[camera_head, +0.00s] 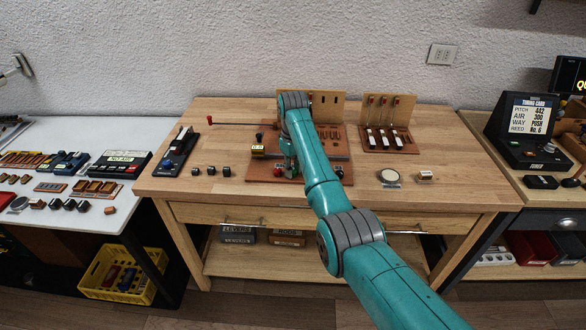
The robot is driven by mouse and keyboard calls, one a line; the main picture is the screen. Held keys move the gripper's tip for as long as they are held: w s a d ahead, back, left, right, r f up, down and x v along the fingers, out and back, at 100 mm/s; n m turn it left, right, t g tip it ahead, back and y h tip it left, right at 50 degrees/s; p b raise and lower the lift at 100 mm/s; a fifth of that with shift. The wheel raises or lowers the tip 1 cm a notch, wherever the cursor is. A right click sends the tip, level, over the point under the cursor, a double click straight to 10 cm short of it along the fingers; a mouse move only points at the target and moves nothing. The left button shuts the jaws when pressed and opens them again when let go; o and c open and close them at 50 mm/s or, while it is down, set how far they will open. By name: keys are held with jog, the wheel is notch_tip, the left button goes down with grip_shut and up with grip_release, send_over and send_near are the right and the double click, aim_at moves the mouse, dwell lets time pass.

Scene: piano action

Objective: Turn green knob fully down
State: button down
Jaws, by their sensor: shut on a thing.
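A brown action board (312,168) lies on the wooden workbench. My arm reaches over the board from the lower right. My gripper (288,168) points down at the board's front part. It is shut on a small part there, in the place of the green knob. The fingers and arm hide this part, so neither its green colour nor how far it is turned shows. A red knob (277,171) is just left of the gripper at the board's front edge.
A board with levers (388,138) stands at right. Small black blocks (211,171), a round dial (389,176) and a small block (424,176) lie near the workbench's front. Bare wood surrounds them.

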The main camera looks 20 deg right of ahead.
jog(key=shift+n, duration=2)
jog(key=c, duration=1.2)
grip_release()
jog(key=shift+r, duration=3.8)
